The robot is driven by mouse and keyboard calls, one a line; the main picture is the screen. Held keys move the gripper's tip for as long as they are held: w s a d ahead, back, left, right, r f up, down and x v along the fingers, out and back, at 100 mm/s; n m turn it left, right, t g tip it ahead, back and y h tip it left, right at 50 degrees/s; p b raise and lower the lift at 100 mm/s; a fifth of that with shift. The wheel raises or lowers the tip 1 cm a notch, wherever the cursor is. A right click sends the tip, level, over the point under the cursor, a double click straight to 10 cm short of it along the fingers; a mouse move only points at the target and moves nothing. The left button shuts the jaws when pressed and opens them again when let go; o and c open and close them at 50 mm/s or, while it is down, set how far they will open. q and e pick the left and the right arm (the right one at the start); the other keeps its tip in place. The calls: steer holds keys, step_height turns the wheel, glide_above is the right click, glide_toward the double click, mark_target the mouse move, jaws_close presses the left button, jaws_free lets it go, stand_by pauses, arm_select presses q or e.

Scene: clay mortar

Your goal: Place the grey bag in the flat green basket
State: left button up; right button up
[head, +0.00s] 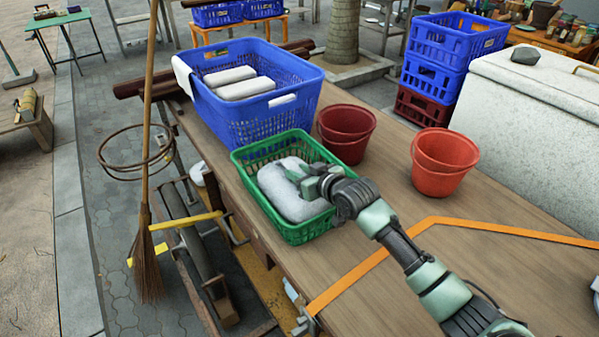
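The grey bag (283,200), pale and rounded, lies inside the flat green basket (254,150) on the wooden table. The basket's rim surrounds it. My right gripper (302,181) reaches in from the right over the basket's rim, with its fingertips at the top of the bag, touching it or very close. Whether the fingers are closed on the bag or apart cannot be made out. My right wrist hides the basket's right side and part of the bag.
A large blue basket (255,121) with several similar pale bags (246,88) stands behind the green basket. Orange tape (365,267) crosses the table (480,275), whose front right is largely clear. A broom (146,235) leans at left.

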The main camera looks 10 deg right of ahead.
steer(key=o, duration=0.4)
steer(key=shift+c, duration=0.2)
steer(key=shift+r, duration=0.15)
steer(key=v, duration=1.2)
